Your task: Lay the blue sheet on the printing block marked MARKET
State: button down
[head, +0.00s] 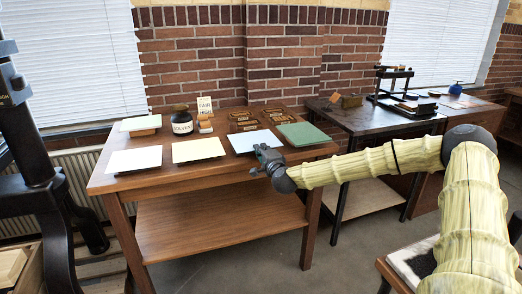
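A light blue sheet (245,141) lies on the wooden table toward the right, between a cream sheet and a green sheet. Several dark printing blocks (243,126) stand in a group behind it; their lettering is too small to read, so I cannot tell which is marked MARKET. My gripper (262,160) is at the table's front edge, in front of the blue sheet and overlapping its near right part in the picture. I cannot tell whether it touches the sheet, or whether its fingers are open or shut.
The cream sheet (198,149), a pale sheet (134,159), a white sheet (141,123) and the green sheet (304,135) lie around. A dark table (365,119) with a press is right.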

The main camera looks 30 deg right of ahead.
aim_at(261, 142)
notch_tip(261, 142, up, 3)
jog(key=shift+p, duration=0.8)
jog(key=s+a+r+p, duration=0.1)
jog(key=s+r+p, duration=0.2)
jog(key=s, duration=0.4)
jog(key=shift+a+p, duration=0.25)
jog(key=shift+p, duration=0.15)
dwell(0.3)
